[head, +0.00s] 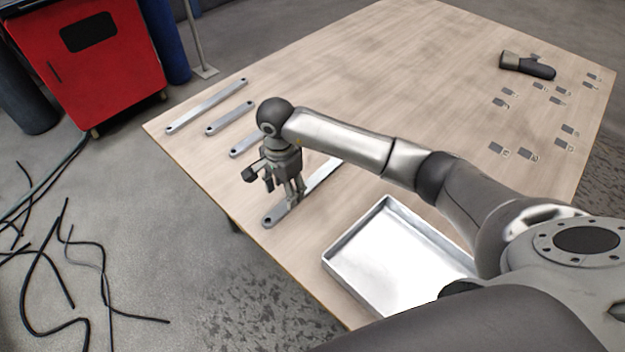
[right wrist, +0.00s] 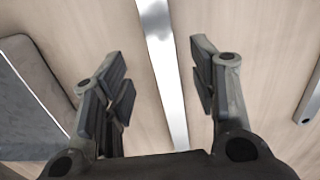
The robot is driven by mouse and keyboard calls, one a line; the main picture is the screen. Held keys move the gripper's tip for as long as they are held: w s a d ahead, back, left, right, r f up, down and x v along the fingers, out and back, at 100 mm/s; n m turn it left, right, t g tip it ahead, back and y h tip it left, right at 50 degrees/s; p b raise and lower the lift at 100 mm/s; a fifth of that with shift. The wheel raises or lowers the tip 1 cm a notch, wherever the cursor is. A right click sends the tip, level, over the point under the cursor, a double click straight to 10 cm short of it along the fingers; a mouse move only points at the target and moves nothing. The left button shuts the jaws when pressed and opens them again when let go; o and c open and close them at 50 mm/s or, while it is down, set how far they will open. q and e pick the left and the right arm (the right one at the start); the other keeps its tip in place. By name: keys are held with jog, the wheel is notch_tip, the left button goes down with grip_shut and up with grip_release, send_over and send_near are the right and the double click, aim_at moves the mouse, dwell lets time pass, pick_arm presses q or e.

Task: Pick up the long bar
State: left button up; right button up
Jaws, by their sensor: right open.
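Several galvanized bars with holes at their ends lie flat on the table's left side. A long bar (head: 273,215) lies under my right gripper (head: 294,196), its middle partly hidden by the fingers. In the right wrist view this bar (right wrist: 163,60) runs between the two open fingers (right wrist: 162,82), with a gap on each side. Another long bar (head: 206,106) lies farthest to the left; I cannot tell which of the two is longer. A short bar (head: 229,118) lies beside it. A further bar (head: 243,145) is partly hidden by my arm. My left gripper is not in view.
A metal tray (head: 337,262) stands near the table's front edge, right of the gripped-over bar, and shows at the left of the wrist view (right wrist: 40,62). The table's far middle is clear.

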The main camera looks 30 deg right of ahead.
aim_at(276, 214)
jog(key=shift+w+f, duration=0.1)
jog(key=shift+f, duration=0.25)
notch_tip(276, 214, down, 4)
jog(key=shift+d+f+p, duration=0.15)
jog(key=shift+p, duration=0.45)
jog(key=shift+f, duration=0.3)
jog(key=shift+w, duration=0.1)
jog(key=c, duration=1.1)
grip_shut()
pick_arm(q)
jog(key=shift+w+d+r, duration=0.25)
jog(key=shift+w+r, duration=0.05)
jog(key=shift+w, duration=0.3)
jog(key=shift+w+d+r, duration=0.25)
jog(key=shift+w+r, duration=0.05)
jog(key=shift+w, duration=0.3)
